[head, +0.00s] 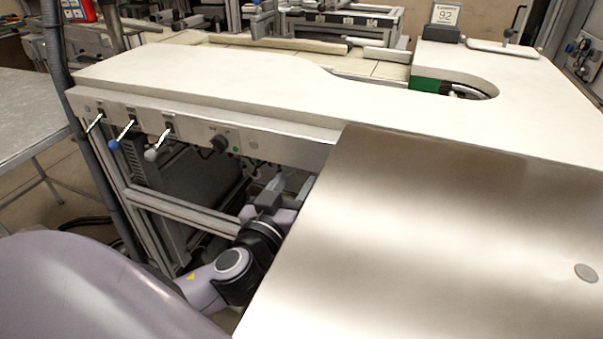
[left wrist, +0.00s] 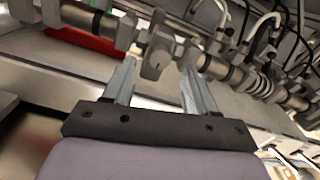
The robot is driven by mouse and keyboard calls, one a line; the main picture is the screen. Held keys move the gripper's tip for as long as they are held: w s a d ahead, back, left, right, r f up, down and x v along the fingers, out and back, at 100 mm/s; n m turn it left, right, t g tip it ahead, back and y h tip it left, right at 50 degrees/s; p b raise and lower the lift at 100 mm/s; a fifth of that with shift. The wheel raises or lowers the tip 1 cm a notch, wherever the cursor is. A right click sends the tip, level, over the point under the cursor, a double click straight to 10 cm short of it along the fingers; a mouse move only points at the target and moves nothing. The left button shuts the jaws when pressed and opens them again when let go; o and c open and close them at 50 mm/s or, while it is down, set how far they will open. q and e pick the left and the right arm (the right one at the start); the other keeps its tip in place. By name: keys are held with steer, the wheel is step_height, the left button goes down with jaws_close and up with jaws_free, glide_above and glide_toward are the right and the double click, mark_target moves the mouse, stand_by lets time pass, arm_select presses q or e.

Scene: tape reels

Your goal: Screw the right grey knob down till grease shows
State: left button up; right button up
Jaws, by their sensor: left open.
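My left gripper (head: 288,188) is under the front edge of the white table, its fingers pointing in beneath the machine. In the left wrist view, the left gripper (left wrist: 157,74) is open, with two metal fingers apart. A grey winged knob (left wrist: 158,44) on a shaft shows just beyond and between the fingertips. It looks apart from them, though the exact distance is hard to judge. No grease can be made out. In the head view the knob is hidden by the table and my gripper. My right gripper is not in view.
A metal shaft (left wrist: 245,80) with collars and several hoses runs close beyond the fingers. The steel plate (head: 450,220) lies right of my arm. Ball-ended levers, one blue (head: 114,145) and one grey (head: 150,155), and a black knob (head: 219,142) stick out of the front panel.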

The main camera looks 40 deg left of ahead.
mark_target(302, 173)
arm_select(q)
steer(key=shift+x, duration=2.05)
steer(key=c, duration=1.1)
